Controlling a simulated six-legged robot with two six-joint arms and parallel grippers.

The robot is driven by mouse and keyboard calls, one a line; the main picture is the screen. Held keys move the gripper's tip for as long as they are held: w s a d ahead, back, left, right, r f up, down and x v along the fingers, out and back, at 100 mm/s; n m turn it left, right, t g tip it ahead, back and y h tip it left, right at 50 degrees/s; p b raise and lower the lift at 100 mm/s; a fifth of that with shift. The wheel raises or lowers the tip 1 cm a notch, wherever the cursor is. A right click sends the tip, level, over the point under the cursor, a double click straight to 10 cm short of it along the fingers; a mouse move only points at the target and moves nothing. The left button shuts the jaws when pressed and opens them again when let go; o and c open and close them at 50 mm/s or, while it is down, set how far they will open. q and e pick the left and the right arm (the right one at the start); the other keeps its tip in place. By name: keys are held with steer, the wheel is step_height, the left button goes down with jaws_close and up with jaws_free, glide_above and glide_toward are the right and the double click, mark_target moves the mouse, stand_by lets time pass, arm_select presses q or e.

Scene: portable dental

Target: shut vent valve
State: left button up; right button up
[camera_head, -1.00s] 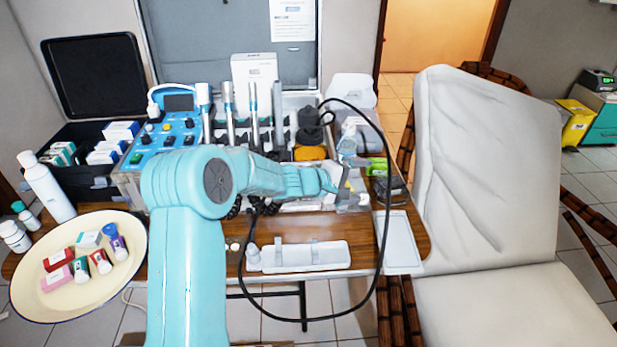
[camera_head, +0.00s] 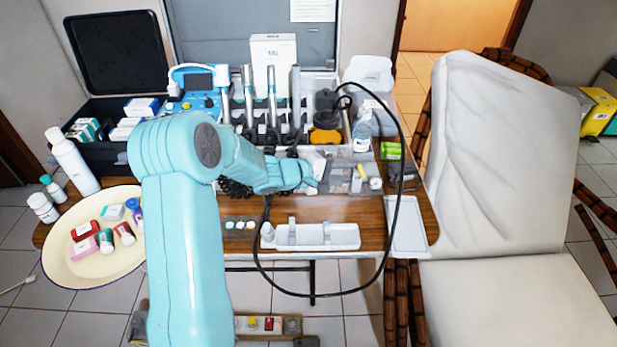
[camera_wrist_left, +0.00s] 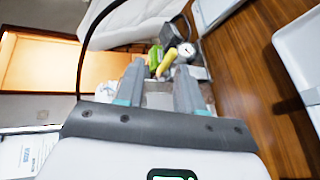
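A small yellow lever (camera_head: 362,172), which looks like the vent valve's handle, sits at the right end of the dental unit. It also shows in the left wrist view (camera_wrist_left: 167,62), lying slanted just beyond the fingertips. A round white gauge (camera_wrist_left: 187,49) is beside it. My left gripper (camera_head: 343,176) is just left of the lever. In the wrist view its two fingers (camera_wrist_left: 158,72) are apart with nothing gripped between them. The lever appears beyond the gap, not clasped. The valve's body is partly hidden. My right gripper is not in view.
A black hose (camera_head: 396,215) loops around the right of the work area. A clear bottle (camera_head: 362,130) and a green item (camera_head: 390,150) stand behind the lever. A white tray (camera_head: 330,236) lies in front. A cream plate (camera_head: 75,270) with small boxes is at left.

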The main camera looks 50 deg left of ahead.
arm_select(q)
steer(key=s+a+p, duration=0.3)
steer(key=s+p, duration=0.1)
steer(key=s, duration=0.4)
steer(key=shift+s+p, duration=0.3)
steer(key=shift+s, duration=0.1)
steer(key=shift+p, duration=0.55)
steer(key=shift+o, duration=0.2)
